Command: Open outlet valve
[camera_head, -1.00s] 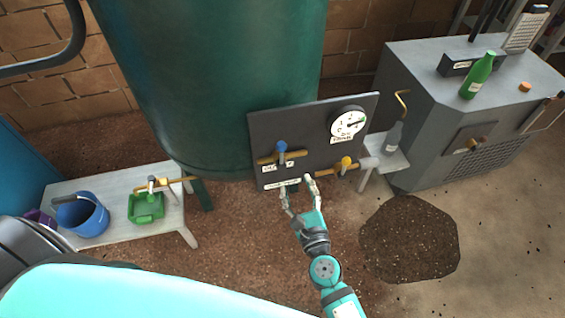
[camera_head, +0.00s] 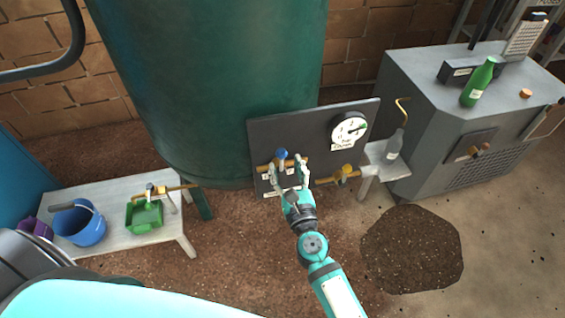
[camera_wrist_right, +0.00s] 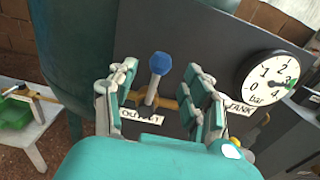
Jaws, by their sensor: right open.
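The outlet valve has a blue-tipped lever (camera_head: 282,154) on a brass pipe across a dark panel (camera_head: 330,112). In the right wrist view the lever (camera_wrist_right: 158,68) stands nearly upright above a label reading OUTLET (camera_wrist_right: 141,117), partly covered by a finger. My right gripper (camera_head: 288,165) is open in front of the panel. In the right wrist view its fingers (camera_wrist_right: 163,95) are on either side of the lever, with gaps to both. Whether the fingertips reach past the lever's depth is hard to tell. My left gripper is not in view.
A gauge (camera_head: 349,129) and a yellow-handled valve (camera_head: 346,170) sit right of the lever. A green tank (camera_head: 215,90) stands behind. A bench (camera_head: 130,236) holds a blue bucket (camera_head: 84,226) and green container (camera_head: 143,216). A bottle (camera_head: 395,145) stands on a small stool at right.

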